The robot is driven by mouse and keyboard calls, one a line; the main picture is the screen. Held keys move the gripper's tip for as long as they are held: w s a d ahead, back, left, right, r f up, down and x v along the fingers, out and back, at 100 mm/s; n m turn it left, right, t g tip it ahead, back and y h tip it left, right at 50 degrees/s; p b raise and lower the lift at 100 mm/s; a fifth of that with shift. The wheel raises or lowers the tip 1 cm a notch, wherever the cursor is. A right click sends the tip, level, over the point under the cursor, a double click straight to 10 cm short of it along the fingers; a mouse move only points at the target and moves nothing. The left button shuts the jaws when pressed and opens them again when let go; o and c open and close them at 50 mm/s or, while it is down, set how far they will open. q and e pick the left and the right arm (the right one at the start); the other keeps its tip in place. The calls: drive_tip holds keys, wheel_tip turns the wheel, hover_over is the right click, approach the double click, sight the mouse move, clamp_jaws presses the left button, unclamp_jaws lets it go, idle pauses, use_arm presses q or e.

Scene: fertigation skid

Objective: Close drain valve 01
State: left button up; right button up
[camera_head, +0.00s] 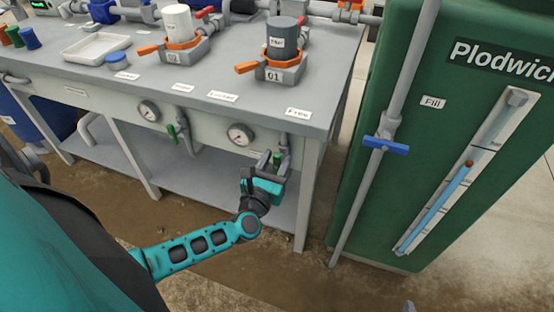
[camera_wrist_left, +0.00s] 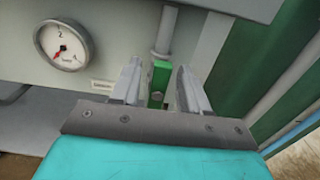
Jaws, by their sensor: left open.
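A drain valve with a green handle (camera_head: 277,159) hangs on a grey pipe under the bench's front right, below filter station 01 (camera_head: 273,76). In the left wrist view the green handle (camera_wrist_left: 160,76) looks upright, in line with the pipe above it. My left gripper (camera_head: 269,168) is open right at this valve. In the wrist view its two fingers (camera_wrist_left: 158,82) stand on either side of the green handle, with a gap visible on both sides. The lower part of the valve is partly hidden by the gripper. My right gripper is not in view.
A pressure gauge (camera_head: 240,134) is left of the valve. A second green-handled drain valve (camera_head: 172,133) hangs farther left. The bench leg (camera_head: 308,190) stands close right of my gripper. A green tank (camera_head: 400,190) with a blue-handled valve (camera_head: 386,145) stands farther right.

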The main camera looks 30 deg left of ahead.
use_arm(q)
drive_tip(key=shift+w+a, duration=0.15)
drive_tip(key=shift+w, duration=0.35)
clamp_jaws()
